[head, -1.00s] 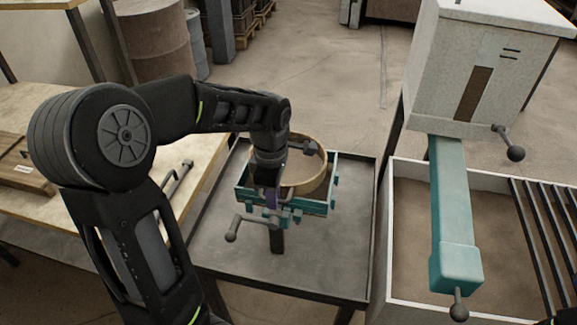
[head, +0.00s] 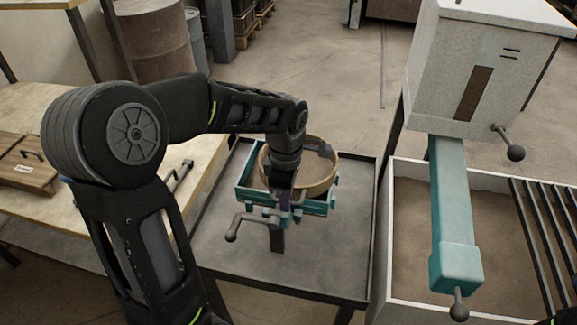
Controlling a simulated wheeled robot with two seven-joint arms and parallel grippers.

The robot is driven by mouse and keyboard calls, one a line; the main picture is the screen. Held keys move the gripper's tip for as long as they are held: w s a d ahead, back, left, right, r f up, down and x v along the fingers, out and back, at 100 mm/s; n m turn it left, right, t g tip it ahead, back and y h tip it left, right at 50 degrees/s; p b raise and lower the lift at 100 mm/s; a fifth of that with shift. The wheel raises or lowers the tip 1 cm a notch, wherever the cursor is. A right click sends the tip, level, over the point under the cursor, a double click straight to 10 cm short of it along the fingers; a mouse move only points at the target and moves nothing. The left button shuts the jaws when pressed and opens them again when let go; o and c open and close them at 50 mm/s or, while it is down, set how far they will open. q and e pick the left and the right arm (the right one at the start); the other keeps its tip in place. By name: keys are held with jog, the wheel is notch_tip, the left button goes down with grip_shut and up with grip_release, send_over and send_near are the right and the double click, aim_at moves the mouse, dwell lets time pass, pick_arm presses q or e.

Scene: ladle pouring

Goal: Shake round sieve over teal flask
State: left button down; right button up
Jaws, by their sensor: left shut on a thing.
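The round sieve (head: 322,183) is a light wooden hoop with a grey handle block on its far side. It is over the teal flask (head: 243,193), a rectangular frame on a dark metal table, and covers most of its opening. My left gripper (head: 285,198) points down at the sieve's near side and is shut on it; the grip is mostly hidden by the wrist. The sieve's mesh and contents are not clear. I cannot tell how far the sieve is above the flask.
A crank handle (head: 233,230) sticks out at the flask's near left. The metal table (head: 325,262) has bare room in front. A grey cabinet with a teal chute (head: 452,190) stands right, over a sand bin (head: 410,262). A wooden bench (head: 65,215) is left.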

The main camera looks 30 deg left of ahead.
dwell(0.3)
pick_arm(q)
jog(key=shift+s+a, duration=0.3)
jog(key=shift+a, duration=0.55)
jog(key=shift+s+a, duration=0.25)
jog(key=shift+a, duration=0.6)
jog(key=shift+s+a, duration=0.3)
jog(key=shift+a, duration=0.55)
jog(key=shift+d, duration=0.15)
jog(key=d, duration=0.1)
jog(key=w+d, duration=0.1)
jog(key=d, duration=0.3)
jog(key=shift+w, duration=0.4)
jog(key=c, duration=1.3)
grip_release()
